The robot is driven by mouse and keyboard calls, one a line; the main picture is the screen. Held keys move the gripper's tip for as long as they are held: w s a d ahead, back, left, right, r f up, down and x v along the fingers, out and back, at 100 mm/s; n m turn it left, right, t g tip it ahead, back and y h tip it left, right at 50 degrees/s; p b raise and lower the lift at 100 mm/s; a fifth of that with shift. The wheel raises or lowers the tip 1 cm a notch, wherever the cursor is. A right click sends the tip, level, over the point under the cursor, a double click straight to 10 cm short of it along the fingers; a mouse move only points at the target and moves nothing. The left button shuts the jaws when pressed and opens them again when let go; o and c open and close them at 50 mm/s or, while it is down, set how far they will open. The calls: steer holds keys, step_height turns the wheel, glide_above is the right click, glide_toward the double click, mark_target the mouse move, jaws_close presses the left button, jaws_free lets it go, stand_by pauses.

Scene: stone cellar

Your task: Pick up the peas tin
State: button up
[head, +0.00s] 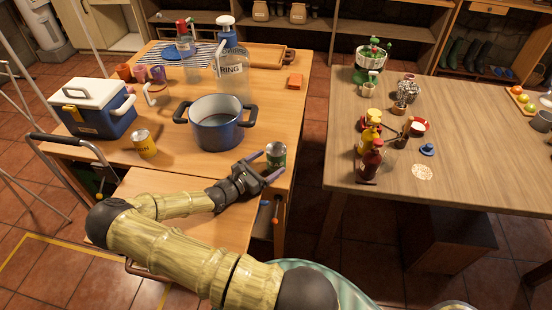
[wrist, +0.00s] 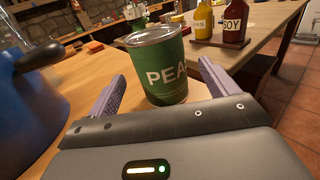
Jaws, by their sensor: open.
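The peas tin (head: 276,155) is green with a silver lid and stands upright on the wooden counter near its right edge. In the wrist view the tin (wrist: 162,70) shows large white letters reading "PEA". My gripper (head: 267,165) is open, and its two purple-grey fingers point at the tin. In the wrist view my gripper (wrist: 160,88) has one finger on either side of the tin's lower part, with gaps visible at both sides. I cannot tell how far the tin sits between the fingertips.
A blue pot (head: 218,128) stands left of the tin; it also looms at the left of the wrist view (wrist: 30,105). A yellow tin (head: 145,145) and a blue-white cooler (head: 92,108) are further left. A second table (head: 455,160) with sauce bottles stands right, across a gap.

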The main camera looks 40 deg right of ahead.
mark_target(280, 146)
steer(key=d+p, duration=0.1)
steer(key=d, duration=0.5)
steer(key=shift+w, duration=0.1)
steer(key=shift+c, duration=0.5)
steer(key=c, duration=1.2)
steer(key=shift+c, duration=0.2)
steer(key=shift+r, duration=0.2)
step_height(280, 146, up, 10)
steer(key=shift+f, duration=0.1)
